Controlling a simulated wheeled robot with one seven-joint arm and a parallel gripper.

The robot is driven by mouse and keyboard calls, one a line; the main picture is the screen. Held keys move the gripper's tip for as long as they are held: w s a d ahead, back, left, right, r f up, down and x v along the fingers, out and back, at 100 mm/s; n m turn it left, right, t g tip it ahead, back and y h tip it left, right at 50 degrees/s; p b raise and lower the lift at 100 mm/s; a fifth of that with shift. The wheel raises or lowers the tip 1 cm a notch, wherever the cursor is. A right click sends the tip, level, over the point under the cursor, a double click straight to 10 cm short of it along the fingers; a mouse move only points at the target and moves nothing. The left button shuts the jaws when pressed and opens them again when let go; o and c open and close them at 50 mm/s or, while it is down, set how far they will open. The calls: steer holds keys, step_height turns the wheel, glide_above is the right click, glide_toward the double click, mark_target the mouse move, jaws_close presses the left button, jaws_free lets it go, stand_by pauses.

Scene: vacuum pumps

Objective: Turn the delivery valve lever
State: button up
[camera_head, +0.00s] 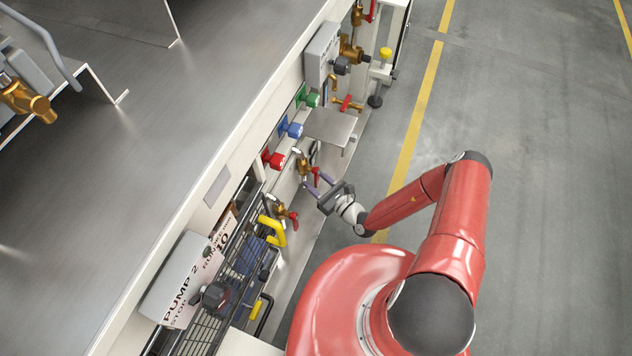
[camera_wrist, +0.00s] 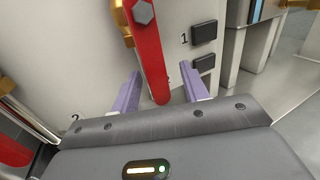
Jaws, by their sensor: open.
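A red valve lever (camera_wrist: 150,55) hangs from a hex bolt on a brass valve body (camera_wrist: 122,22) in the wrist view. My gripper (camera_wrist: 160,72) is open, with one purple finger on each side of the lever. Gaps show between the lever and both fingers, and its lower end reaches down toward the gripper body. In the head view my gripper (camera_head: 318,182) is at the panel's front, by the red lever (camera_head: 316,176) of the middle brass valve (camera_head: 303,165). No label naming the delivery valve is readable.
Another brass valve with a red lever (camera_head: 294,219) sits nearer, and one (camera_head: 347,104) farther along the panel. A metal shelf (camera_head: 330,127) juts out just beyond my gripper. A yellow handle (camera_head: 272,231) and wire basket (camera_head: 235,275) are nearer. The floor (camera_head: 540,130) at right is clear.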

steer(key=shift+d, duration=0.1)
steer(key=shift+v, duration=0.9)
steer(key=shift+s+d+p, duration=0.1)
steer(key=shift+p, duration=0.2)
steer(key=p+v, duration=0.1)
steer(key=v, duration=0.4)
steer(key=shift+s+d, duration=0.25)
steer(key=shift+s, duration=0.05)
steer(key=shift+r, duration=0.1)
